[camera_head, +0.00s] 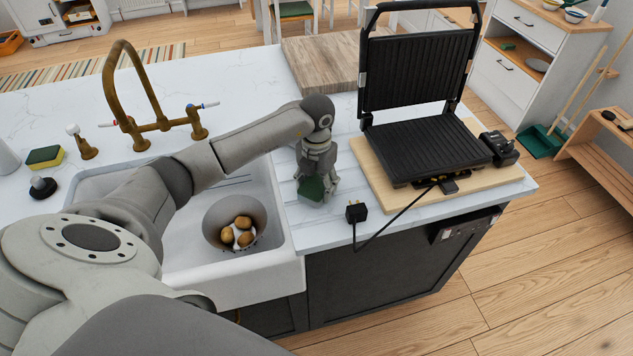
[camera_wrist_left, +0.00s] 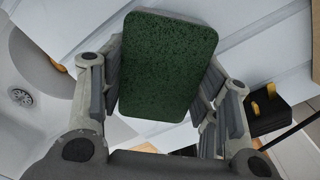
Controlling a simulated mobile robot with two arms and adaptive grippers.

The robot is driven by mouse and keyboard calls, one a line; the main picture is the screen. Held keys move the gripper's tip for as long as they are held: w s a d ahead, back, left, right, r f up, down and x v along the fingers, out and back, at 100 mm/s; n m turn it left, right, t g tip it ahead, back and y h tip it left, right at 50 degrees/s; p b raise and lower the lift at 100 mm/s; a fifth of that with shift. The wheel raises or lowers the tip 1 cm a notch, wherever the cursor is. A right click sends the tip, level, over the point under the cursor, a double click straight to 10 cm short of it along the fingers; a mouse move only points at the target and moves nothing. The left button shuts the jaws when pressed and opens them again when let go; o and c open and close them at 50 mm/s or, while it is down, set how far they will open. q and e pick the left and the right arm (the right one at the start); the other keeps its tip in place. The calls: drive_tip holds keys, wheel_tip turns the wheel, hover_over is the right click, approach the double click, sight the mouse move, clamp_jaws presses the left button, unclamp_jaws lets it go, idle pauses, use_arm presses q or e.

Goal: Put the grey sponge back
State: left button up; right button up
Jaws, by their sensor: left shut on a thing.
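My left gripper (camera_head: 318,184) is shut on a sponge (camera_head: 311,190), just over the white counter between the sink and the grill. In the left wrist view the sponge (camera_wrist_left: 168,66) shows a dark green scouring face, with a thin greyish edge, between both fingers. Its body colour is mostly hidden. I cannot tell whether it touches the counter. Another sponge (camera_head: 44,157), yellow with a dark green top, lies left of the sink. My right gripper is not in view.
The white sink (camera_head: 270,275) holds a bowl (camera_head: 215,218) with brown potatoes or eggs. An open black grill (camera_head: 425,145) stands on a wooden board. Its plug (camera_head: 356,212) lies close right of my gripper. A brass tap (camera_head: 145,125) rises behind the sink.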

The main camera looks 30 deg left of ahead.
sight(317, 184)
use_arm(q)
drive_tip(key=shift+f, duration=0.15)
drive_tip(key=o, duration=1)
drive_tip(key=shift+w+r, duration=0.1)
drive_tip(key=shift+r, duration=0.25)
drive_tip(key=shift+r+b, duration=1.95)
drive_tip(key=shift+r, duration=3.9)
